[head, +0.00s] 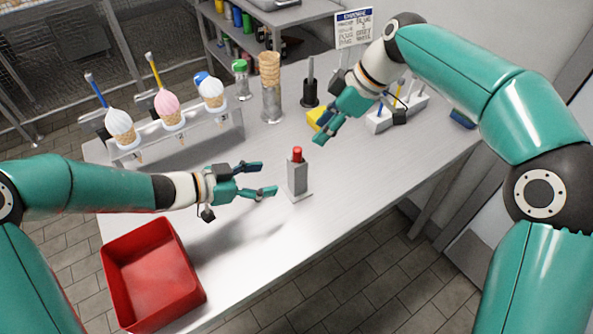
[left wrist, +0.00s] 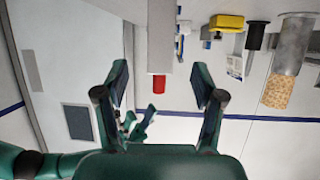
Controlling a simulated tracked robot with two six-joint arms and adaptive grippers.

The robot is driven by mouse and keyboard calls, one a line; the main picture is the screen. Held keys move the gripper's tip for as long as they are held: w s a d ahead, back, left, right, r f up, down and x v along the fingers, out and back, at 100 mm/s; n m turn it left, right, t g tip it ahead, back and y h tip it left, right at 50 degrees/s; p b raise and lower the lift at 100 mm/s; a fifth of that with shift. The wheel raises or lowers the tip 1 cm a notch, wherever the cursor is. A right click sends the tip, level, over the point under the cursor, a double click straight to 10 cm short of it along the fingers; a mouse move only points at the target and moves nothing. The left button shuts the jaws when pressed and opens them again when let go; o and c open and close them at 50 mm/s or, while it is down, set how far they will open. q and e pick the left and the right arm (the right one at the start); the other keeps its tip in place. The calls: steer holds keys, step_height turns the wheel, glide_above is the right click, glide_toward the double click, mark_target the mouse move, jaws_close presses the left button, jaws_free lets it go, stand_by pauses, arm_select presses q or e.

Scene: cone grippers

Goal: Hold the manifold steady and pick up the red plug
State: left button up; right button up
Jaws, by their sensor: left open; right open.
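The manifold (head: 298,178), a grey upright block on a small base plate, stands on the table near its front edge. The red plug (head: 297,154) sits on its top. My left gripper (head: 268,179) is open just left of the block, its fingers pointing at it, apart from it. In the left wrist view the block (left wrist: 160,35) and red plug (left wrist: 159,84) appear upside down, between the open fingers in the picture. My right gripper (head: 322,131) is open and empty, above the table, up and right of the plug; its fingers partly overlap in view.
A red bin (head: 150,222) is at the front left. A clear rack (head: 190,131) with several cone treats, a green-lidded jar (head: 241,78), a cone stack (head: 270,68) and a black-based post (head: 310,92) stand behind. A yellow block (head: 316,115) is near my right gripper.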

mark_target(291, 174)
arm_select(q)
steer(key=x, duration=1)
